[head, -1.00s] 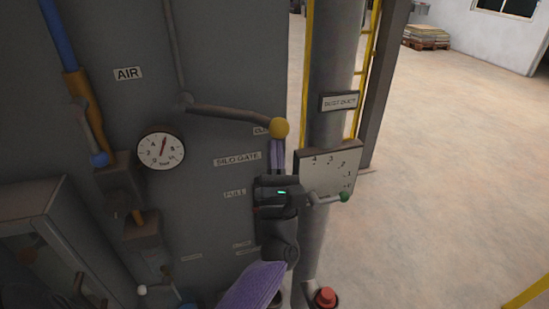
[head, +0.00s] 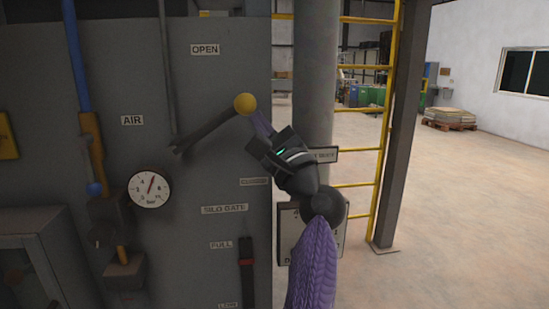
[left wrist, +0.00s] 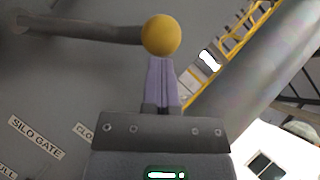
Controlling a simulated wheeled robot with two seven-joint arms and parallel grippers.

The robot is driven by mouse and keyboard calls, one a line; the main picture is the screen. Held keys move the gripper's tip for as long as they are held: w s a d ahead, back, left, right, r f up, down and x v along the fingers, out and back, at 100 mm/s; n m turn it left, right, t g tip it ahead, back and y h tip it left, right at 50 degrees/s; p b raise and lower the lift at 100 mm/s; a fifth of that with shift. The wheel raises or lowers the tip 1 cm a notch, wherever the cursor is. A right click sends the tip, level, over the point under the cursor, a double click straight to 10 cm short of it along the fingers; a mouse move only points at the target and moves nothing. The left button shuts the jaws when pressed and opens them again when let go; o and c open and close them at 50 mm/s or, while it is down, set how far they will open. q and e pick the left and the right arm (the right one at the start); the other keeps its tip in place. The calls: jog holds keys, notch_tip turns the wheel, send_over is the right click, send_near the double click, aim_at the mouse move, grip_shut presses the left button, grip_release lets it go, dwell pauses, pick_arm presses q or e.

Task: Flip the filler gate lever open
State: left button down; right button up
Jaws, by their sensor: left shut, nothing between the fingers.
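The filler gate lever (head: 212,126) is a dark bar on the grey panel, with a yellow ball knob (head: 245,103) at its end. It slants up to the right from its pivot, between the OPEN label (head: 205,49) above and a lower label near the SILO GATE plate. My left gripper (head: 258,122) is shut and empty. Its purple fingertips are just below the knob and appear to touch its underside. In the left wrist view the knob (left wrist: 161,36) sits at the fingertips (left wrist: 160,65), hiding their very ends. My right gripper is not in view.
A round dial (head: 150,189) and blue-and-orange pipe (head: 85,110) are on the panel's left. A grey column (head: 314,75) and yellow ladder (head: 362,185) stand right, close behind my left gripper. The floor further right is open.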

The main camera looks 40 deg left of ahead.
aim_at(245, 104)
pick_arm(q)
jog(key=r+n+g, duration=0.1)
jog(key=s+a+r+n+g+h, duration=0.1)
jog(key=r+n, duration=0.1)
jog(key=s+r+n+g, duration=0.1)
jog(key=n, duration=0.1)
jog(key=shift+a+r+g+h, duration=0.3)
jog(key=shift+a+r, duration=0.05)
jog(key=shift+a, duration=0.05)
jog(key=shift+s+a+r+n+g+h, duration=0.3)
jog(key=shift+r+n, duration=0.15)
jog(key=shift+n, duration=0.1)
jog(key=shift+s+a+r+n+g+h, duration=0.2)
jog(key=shift+s+r+n+g, duration=0.1)
jog(key=shift+r+n, duration=0.2)
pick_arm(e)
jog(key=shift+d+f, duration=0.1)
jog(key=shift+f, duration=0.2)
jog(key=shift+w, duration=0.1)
